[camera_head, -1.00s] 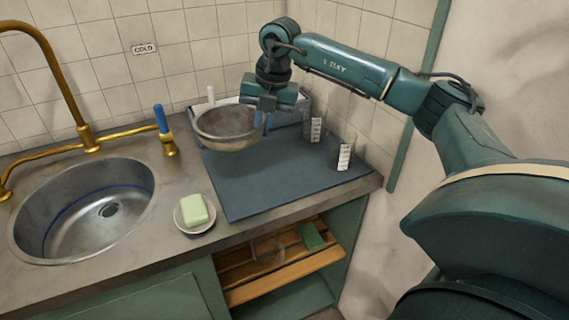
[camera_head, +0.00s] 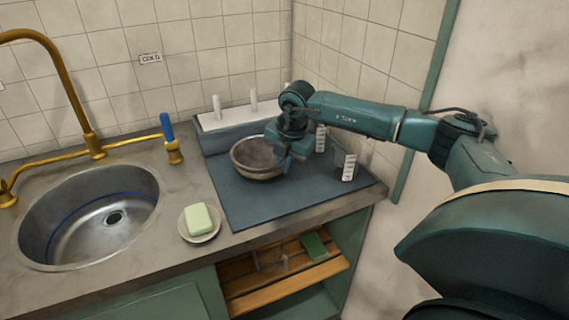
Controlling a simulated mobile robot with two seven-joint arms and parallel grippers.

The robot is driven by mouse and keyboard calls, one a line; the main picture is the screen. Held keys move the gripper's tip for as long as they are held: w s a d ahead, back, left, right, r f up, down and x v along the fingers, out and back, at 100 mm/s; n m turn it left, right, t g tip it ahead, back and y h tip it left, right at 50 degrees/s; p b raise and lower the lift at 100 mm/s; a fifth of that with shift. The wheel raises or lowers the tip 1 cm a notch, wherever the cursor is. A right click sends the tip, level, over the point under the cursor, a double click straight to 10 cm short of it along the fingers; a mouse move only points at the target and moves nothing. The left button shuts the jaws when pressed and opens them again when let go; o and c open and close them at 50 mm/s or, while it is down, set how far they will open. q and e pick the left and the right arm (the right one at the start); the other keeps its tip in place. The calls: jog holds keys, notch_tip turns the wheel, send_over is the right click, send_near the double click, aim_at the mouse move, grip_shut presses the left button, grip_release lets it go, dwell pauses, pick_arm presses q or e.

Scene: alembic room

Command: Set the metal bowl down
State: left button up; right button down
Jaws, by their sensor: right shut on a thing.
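The metal bowl (camera_head: 256,170) is upright, low over or touching the dark blue-grey mat (camera_head: 250,208) on the counter; I cannot tell whether its base rests on it. My right gripper (camera_head: 279,153) is shut on the bowl's right rim, with the arm coming in from the right. The fingertips are partly hidden by the gripper body and the bowl. My left gripper is not in view.
A blue-grey rack with white pegs (camera_head: 235,118) stands behind the bowl. Small white-labelled holders (camera_head: 349,167) stand at the mat's right. A soap dish with green soap (camera_head: 199,219) and the sink (camera_head: 95,218) are to the left. The mat's front is clear.

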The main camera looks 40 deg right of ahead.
jog(key=shift+f, duration=0.15)
jog(key=shift+f, duration=0.25)
jog(key=c, duration=1.5)
grip_release()
jog(key=shift+c, duration=0.2)
